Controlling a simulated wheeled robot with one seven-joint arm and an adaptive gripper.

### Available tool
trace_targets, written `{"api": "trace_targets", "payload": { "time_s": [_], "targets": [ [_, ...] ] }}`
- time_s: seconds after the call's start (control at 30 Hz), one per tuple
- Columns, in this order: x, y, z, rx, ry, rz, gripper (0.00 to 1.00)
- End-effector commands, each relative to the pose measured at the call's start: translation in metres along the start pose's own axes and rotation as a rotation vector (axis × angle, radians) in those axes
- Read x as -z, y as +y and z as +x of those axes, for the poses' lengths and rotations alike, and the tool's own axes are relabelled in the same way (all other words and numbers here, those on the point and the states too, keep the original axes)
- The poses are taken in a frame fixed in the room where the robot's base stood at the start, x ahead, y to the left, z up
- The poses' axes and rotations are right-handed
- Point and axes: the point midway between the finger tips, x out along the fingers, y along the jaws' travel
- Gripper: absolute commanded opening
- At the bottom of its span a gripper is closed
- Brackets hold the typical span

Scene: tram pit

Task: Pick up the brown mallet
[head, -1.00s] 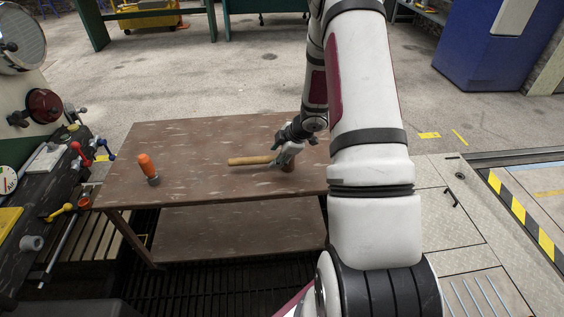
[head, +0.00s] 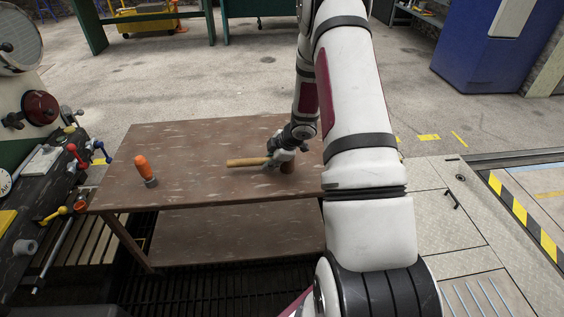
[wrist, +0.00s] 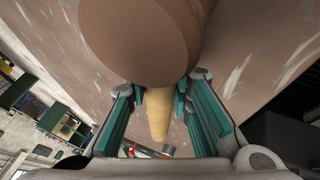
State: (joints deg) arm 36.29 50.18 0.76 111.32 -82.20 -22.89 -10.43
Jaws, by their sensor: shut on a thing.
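The brown mallet (head: 247,162) shows in the head view over the right part of the brown table. Its light wooden handle points left, and its head is at the right, partly hidden by my gripper. In the wrist view the round brown mallet head (wrist: 145,40) fills the upper middle, with the tan handle (wrist: 158,110) running down between the fingers. My gripper (head: 275,155) is shut on the mallet near its head; both fingers show in the wrist view (wrist: 160,98), one on each side of the handle. Whether the mallet touches the tabletop is hard to tell.
The brown table (head: 200,140) has a lower shelf. An orange-handled tool (head: 144,170) stands on its left part. A dark workbench (head: 45,190) with levers is at the left. The middle of the tabletop is otherwise clear.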

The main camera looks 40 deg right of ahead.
Motion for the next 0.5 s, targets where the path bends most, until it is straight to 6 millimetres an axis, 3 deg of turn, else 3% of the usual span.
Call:
{"api": "trace_targets", "payload": {
  "time_s": [0.27,0.5],
  "targets": [
    [0.002,0.002,-0.003,-0.002,0.001,-0.002,0.0],
    [0.011,0.012,-0.026,-0.003,0.001,-0.003,0.0]
  ]
}}
